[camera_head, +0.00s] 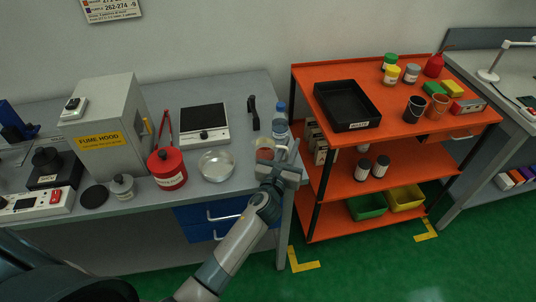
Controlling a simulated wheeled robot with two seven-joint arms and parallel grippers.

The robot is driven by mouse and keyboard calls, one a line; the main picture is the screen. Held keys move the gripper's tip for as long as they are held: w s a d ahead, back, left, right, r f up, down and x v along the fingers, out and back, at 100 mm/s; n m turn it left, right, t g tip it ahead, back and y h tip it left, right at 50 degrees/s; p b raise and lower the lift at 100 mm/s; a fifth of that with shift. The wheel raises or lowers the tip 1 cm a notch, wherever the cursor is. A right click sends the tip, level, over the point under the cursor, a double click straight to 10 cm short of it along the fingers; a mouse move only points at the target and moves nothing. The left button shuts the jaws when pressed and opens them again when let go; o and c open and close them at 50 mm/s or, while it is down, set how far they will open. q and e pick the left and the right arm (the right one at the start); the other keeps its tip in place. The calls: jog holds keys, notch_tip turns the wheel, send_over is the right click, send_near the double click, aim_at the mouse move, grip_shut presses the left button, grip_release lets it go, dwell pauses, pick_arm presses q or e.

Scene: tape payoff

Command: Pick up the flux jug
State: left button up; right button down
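A small jug-like container (265,151) with a pale upper part and amber contents stands near the right front corner of the grey bench; it looks like the flux jug, but no label is readable. My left gripper (285,154) is at the jug's right side, over the bench's right edge, with its fingers pointing away from me. It partly hides the jug's lower right. The fingers are small here, and I cannot tell whether they touch the jug or how far apart they are. My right gripper is not in view.
A blue-capped bottle (280,121) stands just behind the jug. A metal bowl (216,166) and a red pot (167,169) are to its left. A hotplate (204,122) lies behind the bowl. An orange cart (325,92) with a black tray (347,105) stands close on the right.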

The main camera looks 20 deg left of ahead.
pick_arm(q)
grip_shut()
jog(key=shift+r, duration=0.3)
dwell(0.3)
jog(key=shift+r+p, duration=0.4)
jog(key=shift+r, duration=1.45)
jog(key=s+d+r, duration=0.6)
jog(key=s+d, duration=0.2)
jog(key=shift+d+r+b, duration=0.15)
jog(key=shift+r+b, duration=0.15)
jog(key=shift+b, duration=0.15)
